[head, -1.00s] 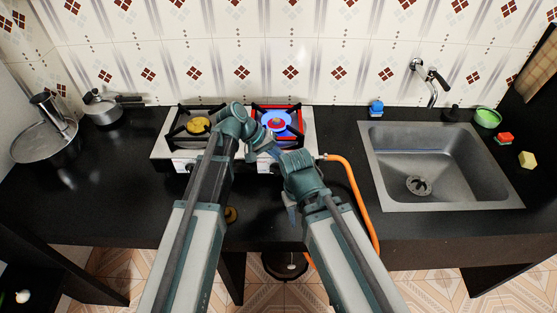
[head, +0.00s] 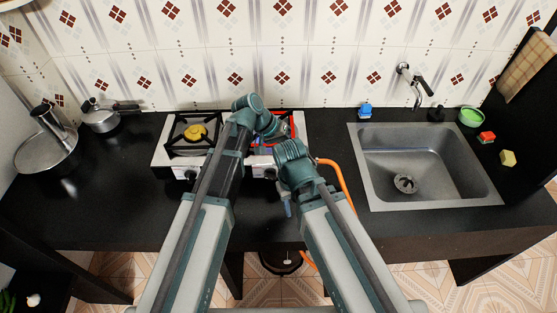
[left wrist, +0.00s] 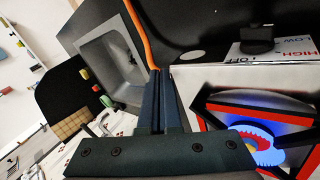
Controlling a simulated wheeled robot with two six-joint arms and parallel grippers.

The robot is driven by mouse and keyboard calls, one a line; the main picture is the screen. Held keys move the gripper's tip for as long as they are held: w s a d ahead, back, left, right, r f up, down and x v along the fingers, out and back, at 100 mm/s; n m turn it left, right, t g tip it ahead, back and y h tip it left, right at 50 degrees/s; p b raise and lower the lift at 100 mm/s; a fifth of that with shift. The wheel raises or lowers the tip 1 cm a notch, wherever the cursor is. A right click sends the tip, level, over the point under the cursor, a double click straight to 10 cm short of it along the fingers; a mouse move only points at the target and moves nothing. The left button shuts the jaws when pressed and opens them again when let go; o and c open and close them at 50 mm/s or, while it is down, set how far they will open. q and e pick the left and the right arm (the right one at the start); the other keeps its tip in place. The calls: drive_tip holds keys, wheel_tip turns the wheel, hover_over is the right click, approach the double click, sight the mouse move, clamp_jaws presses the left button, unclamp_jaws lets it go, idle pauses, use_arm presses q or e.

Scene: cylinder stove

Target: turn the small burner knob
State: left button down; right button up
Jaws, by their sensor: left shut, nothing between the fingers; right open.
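The two-burner stove (head: 160,155) stands against the tiled wall. Its left burner (head: 195,132) has a yellow cap. The right burner, mostly hidden by my left arm in the head view, shows a blue flame (left wrist: 268,157) in the left wrist view. A black knob (left wrist: 257,39) on a panel marked HIGH, LOW, OFF shows in the left wrist view, apart from my left gripper (left wrist: 161,72), which is shut and empty. My right gripper (head: 288,208) is open, in front of the stove. I cannot tell which knob is the small one.
An orange hose (head: 345,180) runs from the stove's right side over the counter edge. A sink (head: 358,165) lies to the right, with a sponge (head: 508,158) and a green bowl (head: 471,117) beside it. Pots (head: 48,150) stand at the left. The counter's left front is clear.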

use_arm(q)
drive_tip(key=a+r+m+y+p, duration=0.35)
drive_tip(key=a+m+p, duration=0.25)
drive_tip(key=a+m, duration=0.55)
use_arm(e)
drive_tip(key=shift+r, duration=3.75)
use_arm(q)
drive_tip(key=m+b, duration=0.4)
drive_tip(key=b, duration=0.6)
hover_over(270, 177)
drive_tip(key=shift+n, duration=0.25)
drive_tip(key=f, duration=0.9)
drive_tip(key=shift+d+f, duration=0.25)
drive_tip(key=shift+d, duration=0.05)
drive_tip(key=shift+a+f+b, duration=0.3)
drive_tip(key=shift+f+b, duration=0.2)
drive_tip(key=shift+b, duration=0.05)
drive_tip(key=shift+a+f+b, duration=0.3)
drive_tip(key=shift+f+b, duration=0.2)
drive_tip(key=shift+a+f+b, duration=0.2)
drive_tip(key=shift+f+b, duration=0.1)
use_arm(e)
wheel_tip(270, 177, down, 13)
use_arm(q)
drive_tip(key=shift+a, duration=0.1)
use_arm(e)
drive_tip(key=shift+f, duration=0.15)
